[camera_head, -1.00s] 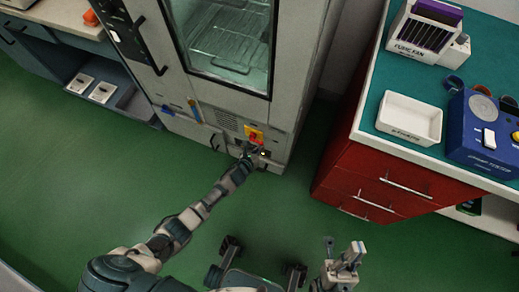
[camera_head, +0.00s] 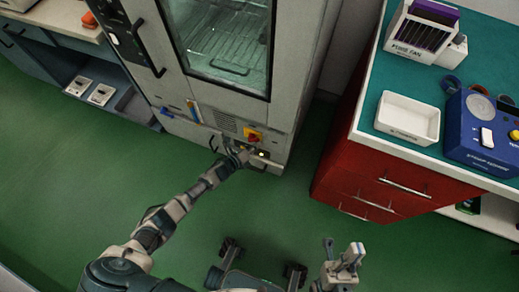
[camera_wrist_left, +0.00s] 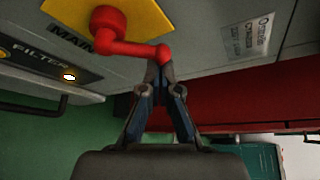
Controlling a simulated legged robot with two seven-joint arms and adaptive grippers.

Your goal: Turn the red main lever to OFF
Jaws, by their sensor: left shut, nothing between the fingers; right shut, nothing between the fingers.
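The red main lever (camera_head: 254,136) sits on a yellow plate low on the front of the tall grey cabinet. In the left wrist view the red lever (camera_wrist_left: 135,47) runs from its round hub on the yellow plate (camera_wrist_left: 145,18) rightward to a bent tip. My left gripper (camera_head: 241,153) is at the cabinet front, just below and left of the lever. In the wrist view its fingertips (camera_wrist_left: 160,70) are together right at the lever's tip, with nothing between them; whether they touch it is unclear. My right gripper (camera_head: 352,253) is shut and empty, low in the head view, away from the cabinet.
The cabinet's glass door (camera_head: 230,45) is above the lever. A filter panel (camera_wrist_left: 40,62) with a lit lamp lies beside the lever. Red drawers (camera_head: 375,180) and a green-topped bench with a white tray (camera_head: 407,117) stand to the right. Green floor (camera_head: 90,170) is open at left.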

